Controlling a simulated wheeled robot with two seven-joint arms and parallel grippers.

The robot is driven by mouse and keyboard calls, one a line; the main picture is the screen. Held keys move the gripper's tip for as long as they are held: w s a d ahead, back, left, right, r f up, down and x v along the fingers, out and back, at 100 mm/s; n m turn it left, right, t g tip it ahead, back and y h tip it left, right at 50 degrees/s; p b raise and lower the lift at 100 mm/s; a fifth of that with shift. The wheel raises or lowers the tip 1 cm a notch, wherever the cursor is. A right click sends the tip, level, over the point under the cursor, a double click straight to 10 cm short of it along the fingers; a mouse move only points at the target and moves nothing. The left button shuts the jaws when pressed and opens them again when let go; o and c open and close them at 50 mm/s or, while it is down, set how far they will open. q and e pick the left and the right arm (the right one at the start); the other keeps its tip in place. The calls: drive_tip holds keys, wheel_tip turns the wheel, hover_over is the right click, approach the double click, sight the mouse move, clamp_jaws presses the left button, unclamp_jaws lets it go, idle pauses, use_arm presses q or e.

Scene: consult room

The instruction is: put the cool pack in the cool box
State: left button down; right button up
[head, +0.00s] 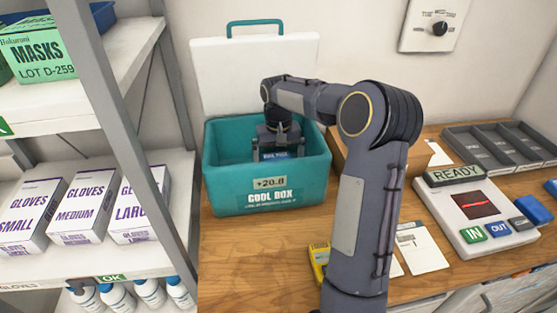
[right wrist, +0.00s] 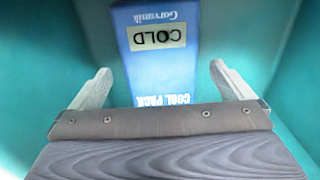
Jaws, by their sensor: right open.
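The cool box (head: 267,184) is teal with a white lid standing open behind it, on the wooden counter. The blue cool pack (head: 274,156) lies inside the box. In the right wrist view the cool pack (right wrist: 160,62) shows its COLD label against the teal interior. My right gripper (head: 271,153) reaches down into the box. In the right wrist view its fingers (right wrist: 160,85) are spread wide, one on each side of the pack, with gaps between them and it. The pack's lower end is hidden behind the gripper body. My left gripper is not in view.
A shelf (head: 120,70) with glove boxes stands close on the left. A READY scanner pad (head: 475,215) and grey trays (head: 500,146) are on the right. A yellow item (head: 319,258) lies in front of the box. Bare counter shows at front left.

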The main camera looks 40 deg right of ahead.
wheel_tip(320, 180, up, 11)
drive_tip(key=s+a+r+n+t+y, duration=0.2)
drive_tip(key=s+a+t, duration=0.1)
drive_tip(key=s+a, duration=0.8)
drive_tip(key=s+a+f+n+t+y, duration=0.1)
drive_tip(key=s+a+f, duration=0.3)
drive_tip(key=s, duration=0.3)
drive_tip(key=s+a+f+n+t, duration=0.1)
drive_tip(key=s+a+f, duration=0.3)
drive_tip(key=s, duration=0.3)
drive_tip(key=shift+s+a+f+t+y, duration=0.2)
drive_tip(key=shift+s+a+t+y, duration=0.15)
drive_tip(key=shift+a, duration=0.45)
